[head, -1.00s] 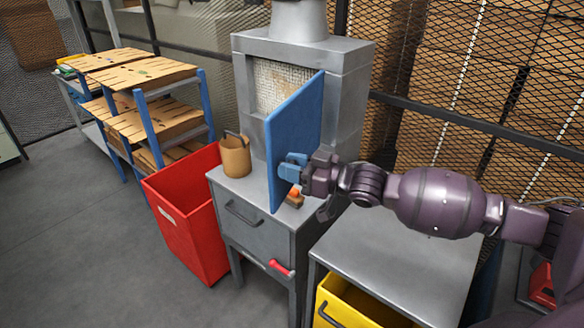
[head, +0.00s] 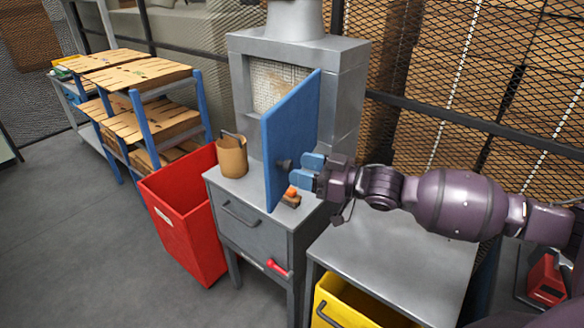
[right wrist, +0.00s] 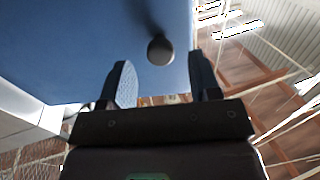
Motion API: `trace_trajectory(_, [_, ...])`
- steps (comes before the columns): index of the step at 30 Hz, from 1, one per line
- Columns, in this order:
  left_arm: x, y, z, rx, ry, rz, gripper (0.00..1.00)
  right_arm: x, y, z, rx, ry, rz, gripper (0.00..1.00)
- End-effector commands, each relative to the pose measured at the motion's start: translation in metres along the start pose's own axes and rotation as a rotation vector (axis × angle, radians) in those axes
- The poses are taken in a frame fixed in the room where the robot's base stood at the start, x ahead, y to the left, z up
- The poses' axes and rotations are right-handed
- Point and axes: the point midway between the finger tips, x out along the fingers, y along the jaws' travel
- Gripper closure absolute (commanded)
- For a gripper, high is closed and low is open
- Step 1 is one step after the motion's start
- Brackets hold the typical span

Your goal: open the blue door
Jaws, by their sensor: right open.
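The blue door (head: 293,130) stands swung out from the front of the grey metal cabinet (head: 345,100), and the pale mesh-like inside of the opening shows behind it. A dark round knob (head: 284,164) sits on the door's face. My right gripper (head: 306,165) is open, with its blue fingers just off the knob. In the right wrist view the knob (right wrist: 160,49) lies ahead of the fingertips of the right gripper (right wrist: 166,82), between their lines and clear of both. The blue door (right wrist: 90,45) fills the upper left there. My left gripper is not in view.
A brown mug-like container (head: 231,157) and a small block with an orange top (head: 291,196) sit on the cabinet's ledge. A red bin (head: 185,215) stands to the left, a grey table (head: 400,255) to the right. Wire mesh runs behind.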

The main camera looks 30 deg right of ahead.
Motion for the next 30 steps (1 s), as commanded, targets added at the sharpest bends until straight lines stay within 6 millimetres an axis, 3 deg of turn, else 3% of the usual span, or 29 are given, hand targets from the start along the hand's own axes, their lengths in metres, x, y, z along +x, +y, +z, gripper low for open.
trace_trajectory(6, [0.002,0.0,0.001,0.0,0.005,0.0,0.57,-0.035,0.0,0.002,0.0,-0.005,0.001,0.43])
trace_trajectory(13, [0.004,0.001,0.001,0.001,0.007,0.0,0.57,-0.06,0.0,0.001,0.0,-0.001,0.0,0.43])
trace_trajectory(30, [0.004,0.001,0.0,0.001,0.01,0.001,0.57,-0.069,0.0,-0.001,0.0,0.0,-0.001,0.43])
